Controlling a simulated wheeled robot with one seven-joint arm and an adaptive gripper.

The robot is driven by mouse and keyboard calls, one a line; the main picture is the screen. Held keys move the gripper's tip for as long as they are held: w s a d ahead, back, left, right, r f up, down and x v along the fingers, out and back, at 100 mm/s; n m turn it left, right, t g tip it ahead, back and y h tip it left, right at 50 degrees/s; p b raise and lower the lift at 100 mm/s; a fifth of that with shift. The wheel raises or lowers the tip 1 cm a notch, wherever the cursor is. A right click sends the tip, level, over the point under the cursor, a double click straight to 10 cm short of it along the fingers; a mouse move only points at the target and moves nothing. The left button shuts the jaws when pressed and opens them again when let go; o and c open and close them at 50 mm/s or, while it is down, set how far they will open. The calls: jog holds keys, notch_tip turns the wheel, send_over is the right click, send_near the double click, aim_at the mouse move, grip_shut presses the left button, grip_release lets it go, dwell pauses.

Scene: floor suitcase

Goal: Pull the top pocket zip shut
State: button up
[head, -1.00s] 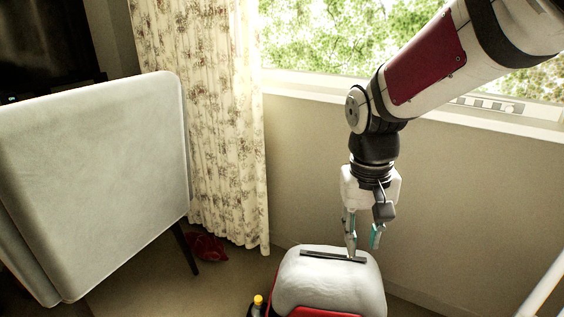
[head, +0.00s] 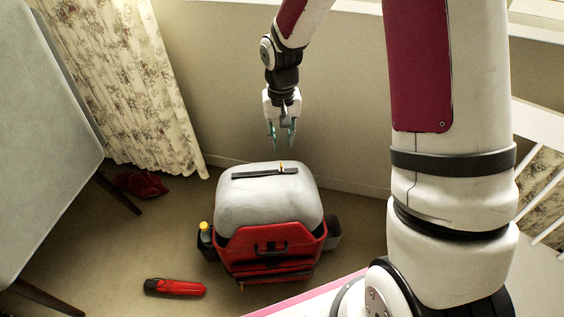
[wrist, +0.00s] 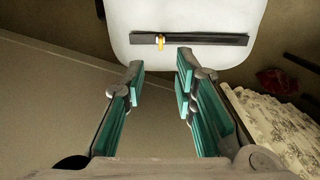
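The pale grey suitcase (head: 265,205) with a red front stands on the floor. The dark pocket zip strip (head: 250,174) runs across its top; the strip also shows in the wrist view (wrist: 210,40). A small orange-yellow pull (head: 281,167) sits right of the strip's middle in the head view and towards its left end in the wrist view (wrist: 159,42). My gripper (head: 281,148) points down above the suitcase's far side, apart from it. In the wrist view my gripper (wrist: 160,76) is open and empty, its teal-padded fingers framing the pull from a distance.
A yellow-capped bottle (head: 205,233) is in the suitcase's left side pocket. A red and black object (head: 174,288) lies on the floor front left. A dark red item (head: 140,184) lies below the curtain (head: 130,90). A wall stands close behind; a pale panel (head: 40,130) is left.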

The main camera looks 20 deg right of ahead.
aim_at(281, 164)
notch_tip(281, 164, down, 9)
jog(key=b, duration=0.3)
jog(key=shift+f, duration=0.15)
grip_shut()
